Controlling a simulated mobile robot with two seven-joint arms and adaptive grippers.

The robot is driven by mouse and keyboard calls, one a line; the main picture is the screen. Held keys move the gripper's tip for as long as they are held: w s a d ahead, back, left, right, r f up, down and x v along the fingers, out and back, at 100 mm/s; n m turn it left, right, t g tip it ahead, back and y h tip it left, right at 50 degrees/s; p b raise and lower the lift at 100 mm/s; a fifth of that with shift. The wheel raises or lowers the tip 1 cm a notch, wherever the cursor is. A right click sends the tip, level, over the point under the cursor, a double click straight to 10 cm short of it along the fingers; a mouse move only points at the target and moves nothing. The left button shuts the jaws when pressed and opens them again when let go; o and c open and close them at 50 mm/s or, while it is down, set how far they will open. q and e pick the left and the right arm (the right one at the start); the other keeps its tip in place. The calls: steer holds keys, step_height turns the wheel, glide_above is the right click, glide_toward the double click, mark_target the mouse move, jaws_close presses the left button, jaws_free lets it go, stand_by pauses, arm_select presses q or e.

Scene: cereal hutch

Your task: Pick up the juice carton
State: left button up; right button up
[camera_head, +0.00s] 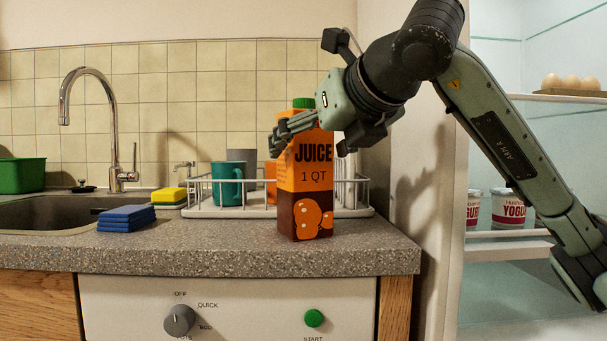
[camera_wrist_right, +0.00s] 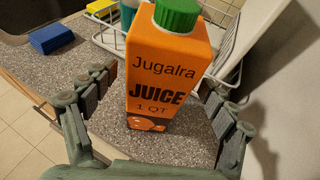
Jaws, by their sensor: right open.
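The orange and brown juice carton (camera_head: 306,190) with a green cap stands upright on the grey speckled counter, in front of the dish rack. In the right wrist view the juice carton (camera_wrist_right: 165,75) stands between the spread fingers of my right gripper (camera_wrist_right: 158,108). My left gripper is not in view.
A white dish rack (camera_head: 362,200) with a teal mug (camera_head: 228,184) stands behind the carton. An open fridge with yogurt tubs (camera_head: 508,208) is at right.

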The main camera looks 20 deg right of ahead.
steer(key=shift+x, duration=1.45)
steer(key=shift+a, duration=0.1)
steer(key=shift+c, duration=0.4)
steer(key=c, duration=1.7)
steer(key=shift+r, duration=0.2)
jaws_close()
